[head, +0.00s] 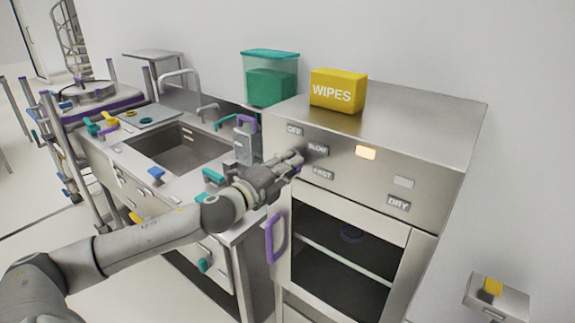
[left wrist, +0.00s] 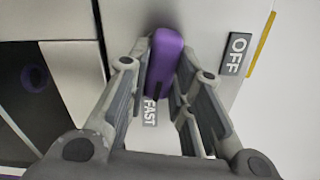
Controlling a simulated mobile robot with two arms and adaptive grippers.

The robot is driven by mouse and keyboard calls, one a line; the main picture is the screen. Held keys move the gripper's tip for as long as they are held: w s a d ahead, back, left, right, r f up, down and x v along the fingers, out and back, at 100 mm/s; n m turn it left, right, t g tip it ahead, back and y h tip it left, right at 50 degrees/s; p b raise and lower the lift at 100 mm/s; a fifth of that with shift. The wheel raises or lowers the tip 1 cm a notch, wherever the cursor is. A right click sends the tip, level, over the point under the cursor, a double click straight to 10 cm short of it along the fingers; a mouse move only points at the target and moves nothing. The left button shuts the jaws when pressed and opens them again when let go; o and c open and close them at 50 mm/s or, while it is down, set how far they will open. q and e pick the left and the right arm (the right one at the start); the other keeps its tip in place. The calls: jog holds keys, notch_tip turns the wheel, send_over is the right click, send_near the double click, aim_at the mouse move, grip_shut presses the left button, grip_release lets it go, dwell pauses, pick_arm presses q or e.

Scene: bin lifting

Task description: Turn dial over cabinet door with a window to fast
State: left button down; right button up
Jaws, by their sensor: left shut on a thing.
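The cabinet (head: 425,192) on the right has a front panel with OFF (head: 294,130), SLOW (head: 317,150) and FAST (head: 322,173) labels above its windowed door (head: 345,245). My left gripper (head: 294,160) is at this panel and hides most of the dial in the head view. In the left wrist view, the purple dial (left wrist: 165,62) is between the two fingers, which are shut on it. The dial's lower end lies close to the FAST label (left wrist: 149,112); the OFF label (left wrist: 237,55) is to the right. The SLOW label is hidden there. My right gripper is out of view.
A lit yellow-orange button (head: 366,153) and a DRY label (head: 398,202) are on the panel. A yellow WIPES box (head: 338,91) and teal container (head: 270,78) stand above. A purple door handle (head: 275,237) sticks out below my gripper. A sink (head: 178,148) is left.

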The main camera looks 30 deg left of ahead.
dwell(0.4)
pick_arm(q)
jog(key=c, duration=1.3)
grip_release()
jog(key=shift+s, duration=0.15)
jog(key=shift+s+a, duration=0.15)
jog(key=shift+s, duration=1.8)
jog(key=shift+s+a, duration=0.15)
jog(key=shift+s, duration=1.8)
jog(key=shift+s+a, duration=0.15)
jog(key=shift+s, duration=1.8)
